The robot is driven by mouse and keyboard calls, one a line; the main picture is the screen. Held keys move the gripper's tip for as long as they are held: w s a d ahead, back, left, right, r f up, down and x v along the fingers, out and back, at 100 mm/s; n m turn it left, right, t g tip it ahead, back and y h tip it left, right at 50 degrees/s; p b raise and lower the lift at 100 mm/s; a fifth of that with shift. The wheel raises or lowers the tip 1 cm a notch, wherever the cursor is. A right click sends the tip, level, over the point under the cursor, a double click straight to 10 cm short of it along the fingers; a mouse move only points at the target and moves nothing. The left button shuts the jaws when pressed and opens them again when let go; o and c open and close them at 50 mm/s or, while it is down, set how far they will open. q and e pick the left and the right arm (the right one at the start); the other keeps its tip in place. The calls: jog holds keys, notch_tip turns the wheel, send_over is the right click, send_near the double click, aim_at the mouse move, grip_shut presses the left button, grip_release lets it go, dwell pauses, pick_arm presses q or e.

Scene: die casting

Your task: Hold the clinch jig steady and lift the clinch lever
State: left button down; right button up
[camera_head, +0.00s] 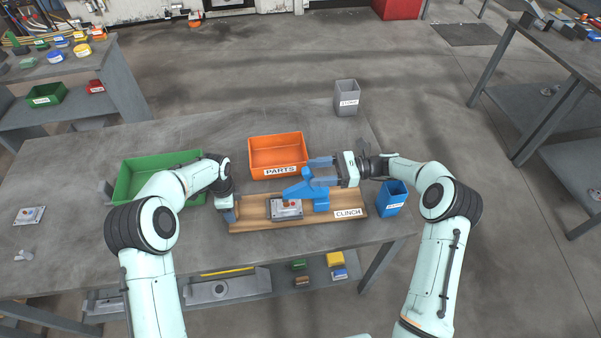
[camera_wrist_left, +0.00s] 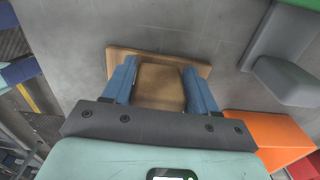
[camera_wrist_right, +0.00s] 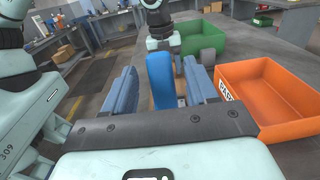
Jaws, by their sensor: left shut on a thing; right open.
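The clinch jig is a wooden board (camera_head: 347,203) with a "CLINCH" label, lying on the grey table. A blue clinch press with its lever (camera_head: 306,184) stands on the board, beside a small metal part with a red spot (camera_head: 286,209). My left gripper (camera_head: 230,214) is shut on the left end of the board; the left wrist view shows its fingers on both sides of a wooden block (camera_wrist_left: 161,87). My right gripper (camera_head: 321,171) is open at the upper right of the press. In the right wrist view the blue lever (camera_wrist_right: 161,80) stands between its fingers, with gaps visible.
An orange "PARTS" bin (camera_head: 278,151) stands behind the jig. A green bin (camera_head: 135,180) is at the left, partly behind my left arm. A blue cup (camera_head: 391,198) stands right of the board, and a grey cup (camera_head: 346,98) at the back right.

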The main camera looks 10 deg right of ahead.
aim_at(300, 185)
jog(key=a, duration=0.5)
jog(key=shift+w, duration=0.15)
